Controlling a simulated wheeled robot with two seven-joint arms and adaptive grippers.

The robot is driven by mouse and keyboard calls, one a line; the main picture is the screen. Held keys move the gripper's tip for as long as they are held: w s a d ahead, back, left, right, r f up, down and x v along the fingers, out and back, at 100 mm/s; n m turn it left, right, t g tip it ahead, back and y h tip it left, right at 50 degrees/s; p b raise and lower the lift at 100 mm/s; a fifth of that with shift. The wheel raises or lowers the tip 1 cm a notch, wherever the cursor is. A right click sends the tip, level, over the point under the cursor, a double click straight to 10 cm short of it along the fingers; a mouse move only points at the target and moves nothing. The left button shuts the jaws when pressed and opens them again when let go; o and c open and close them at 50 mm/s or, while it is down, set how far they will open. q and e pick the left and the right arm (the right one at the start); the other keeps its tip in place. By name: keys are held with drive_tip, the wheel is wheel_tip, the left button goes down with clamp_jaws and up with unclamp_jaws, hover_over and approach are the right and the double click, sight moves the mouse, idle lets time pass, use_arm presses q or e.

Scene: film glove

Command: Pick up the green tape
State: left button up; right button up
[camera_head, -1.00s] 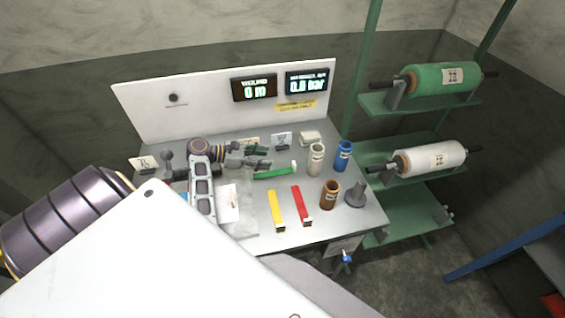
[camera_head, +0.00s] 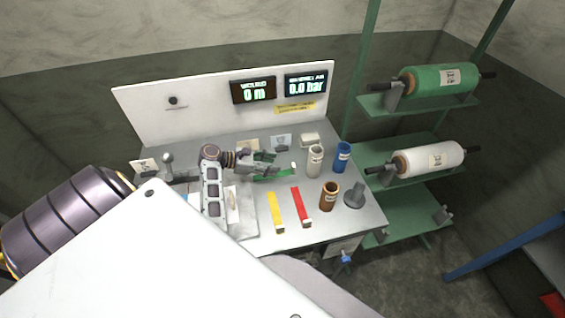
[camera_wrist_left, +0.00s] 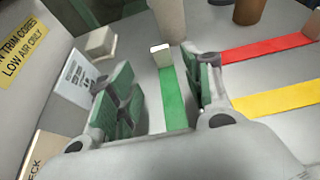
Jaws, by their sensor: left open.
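The green tape (camera_wrist_left: 175,98) is a flat green strip with a white end, lying on the grey bench top (camera_head: 330,234). In the head view the green tape (camera_head: 272,175) is partly hidden by my left gripper (camera_head: 267,163). My left gripper (camera_wrist_left: 157,95) is open. In the left wrist view the strip runs between its two green-padded fingers, closer to the right finger. I cannot tell how far above the bench the fingertips are. My right gripper is not in view.
A yellow strip (camera_head: 275,209) and a red strip (camera_head: 300,205) lie in front. White, blue and brown cylinders (camera_head: 329,196) stand to the right. A white block (camera_head: 309,140) and small cards are behind. A panel with displays (camera_head: 254,90) closes the back.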

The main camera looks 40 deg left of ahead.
sight(293, 165)
use_arm(q)
drive_tip(key=shift+x, duration=2.05)
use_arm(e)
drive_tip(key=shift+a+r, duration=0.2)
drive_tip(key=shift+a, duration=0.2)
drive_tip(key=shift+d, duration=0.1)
use_arm(q)
drive_tip(key=shift+w+d+f+p, duration=0.1)
drive_tip(key=shift+w+d+p, duration=0.15)
drive_tip(key=shift+p, duration=0.05)
drive_tip(key=p+x, duration=0.1)
drive_tip(key=x, duration=0.2)
drive_tip(key=shift+w+d, duration=0.2)
drive_tip(key=shift+d, duration=0.05)
drive_tip(key=shift+w+d+f, duration=0.25)
drive_tip(key=shift+w+f, duration=0.05)
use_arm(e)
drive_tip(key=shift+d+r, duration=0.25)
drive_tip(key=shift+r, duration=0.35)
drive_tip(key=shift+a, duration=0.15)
